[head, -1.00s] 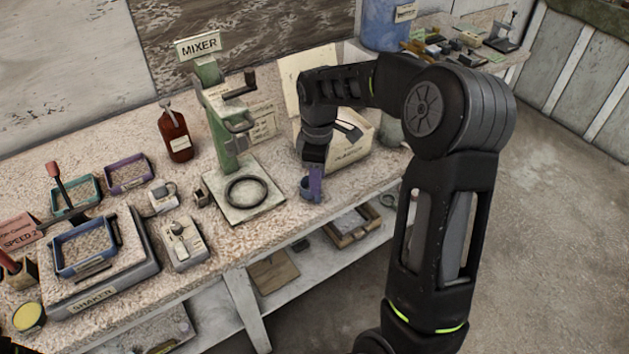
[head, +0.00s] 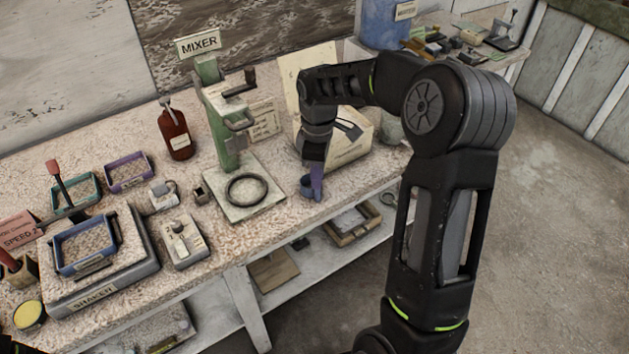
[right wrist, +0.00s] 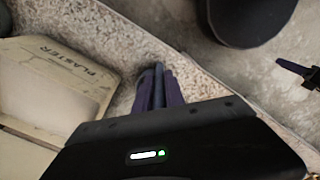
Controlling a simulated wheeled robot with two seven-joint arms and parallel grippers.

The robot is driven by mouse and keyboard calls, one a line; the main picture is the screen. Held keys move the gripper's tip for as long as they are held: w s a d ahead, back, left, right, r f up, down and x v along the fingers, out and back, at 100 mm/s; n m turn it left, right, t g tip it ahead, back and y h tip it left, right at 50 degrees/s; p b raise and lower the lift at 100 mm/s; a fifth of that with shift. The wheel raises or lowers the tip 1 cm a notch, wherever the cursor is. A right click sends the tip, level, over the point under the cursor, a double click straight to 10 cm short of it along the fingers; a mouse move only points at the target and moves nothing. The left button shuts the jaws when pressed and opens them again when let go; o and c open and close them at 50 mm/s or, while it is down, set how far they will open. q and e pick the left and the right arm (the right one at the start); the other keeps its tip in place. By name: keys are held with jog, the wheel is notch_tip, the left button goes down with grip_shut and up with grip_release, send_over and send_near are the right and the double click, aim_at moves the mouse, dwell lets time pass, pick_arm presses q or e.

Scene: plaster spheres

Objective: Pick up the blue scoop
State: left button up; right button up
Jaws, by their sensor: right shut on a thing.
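The blue scoop (head: 307,188), blue-purple with a round cup and an upright handle, is near the bench's front edge, right of the mixer (head: 232,150). My right gripper (head: 314,166) points down from above and is shut on its handle. I cannot tell whether the cup still touches the bench.
A brown bottle (head: 175,135), the shaker (head: 100,285) and several trays stand to the left. A shelf (head: 270,285) lies below the bench.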

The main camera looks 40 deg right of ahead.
grip_shut()
dwell(0.8)
notch_tip(320, 180, up, 9)
jog(key=shift+r+b, duration=0.2)
jog(key=shift+b, duration=0.4)
jog(key=shift+r, duration=0.35)
dwell(0.5)
